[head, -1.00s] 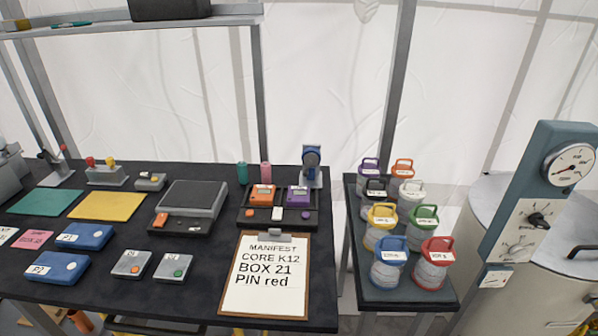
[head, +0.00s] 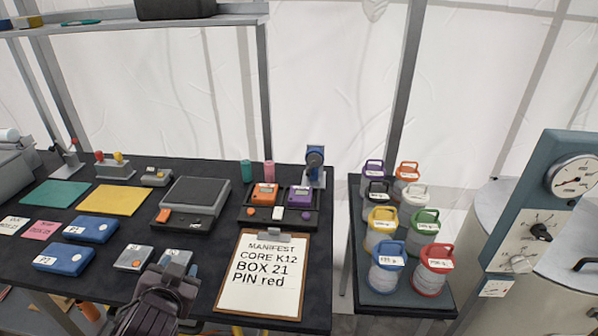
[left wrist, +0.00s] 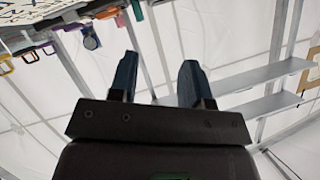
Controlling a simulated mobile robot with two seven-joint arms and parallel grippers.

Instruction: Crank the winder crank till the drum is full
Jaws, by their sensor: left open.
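No part is labelled as the winder, so I cannot tell for certain which thing is the crank or drum. A blue round-headed device (head: 315,158) on a grey bracket stands at the table's back right corner. A small stand with a red-knobbed lever (head: 68,155) stands at the back left, beside a grey machine (head: 12,165) cut off by the picture edge. My left gripper (head: 172,278) is above the table's front edge, apart from these. In the left wrist view its two blue fingers (left wrist: 157,75) are spread with nothing between them. My right gripper is not in view.
A clipboard (head: 262,275) lies at the table's front right. Blue boxes (head: 62,258), a grey scale-like unit (head: 192,202) and coloured mats (head: 113,200) fill the middle and left. Several handled jars (head: 387,262) stand on a side table. A gauge panel (head: 535,215) is far right.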

